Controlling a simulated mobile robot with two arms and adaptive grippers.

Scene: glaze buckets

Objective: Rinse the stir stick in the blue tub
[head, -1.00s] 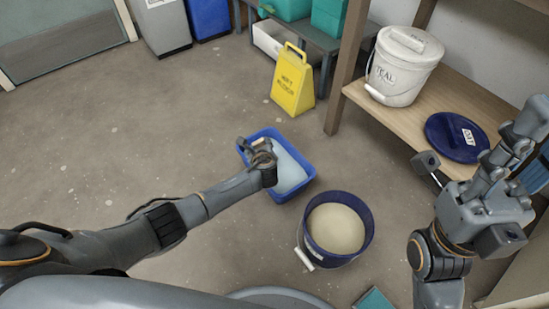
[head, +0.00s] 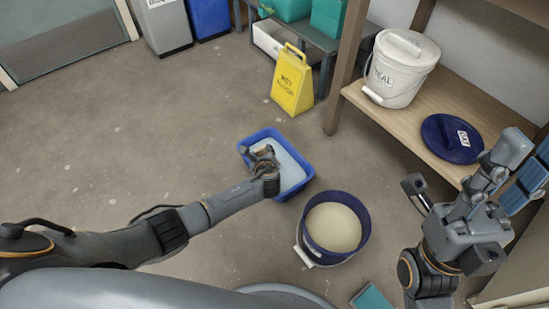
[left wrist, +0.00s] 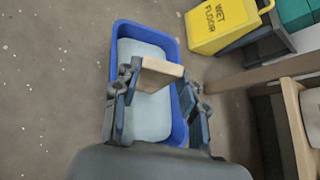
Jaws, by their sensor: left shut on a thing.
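The blue tub (head: 305,180) stands on the floor with pale, cloudy water in it. It also shows in the left wrist view (left wrist: 178,60). My left gripper (head: 264,160) is over the tub's left part. In the left wrist view its fingers are shut on the pale wooden stir stick (left wrist: 160,73), of which the top end shows. The stick's lower part is hidden, so I cannot tell how deep it reaches. My right gripper (head: 462,172) is at the right, its fingers spread and empty.
A dark blue bucket (head: 368,222) of cream glaze stands just right of the tub. A yellow wet-floor sign (head: 292,80) is behind it. A wooden shelf (head: 425,120) at right holds a white bucket (head: 402,70) and a blue lid (head: 440,140). The floor at left is clear.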

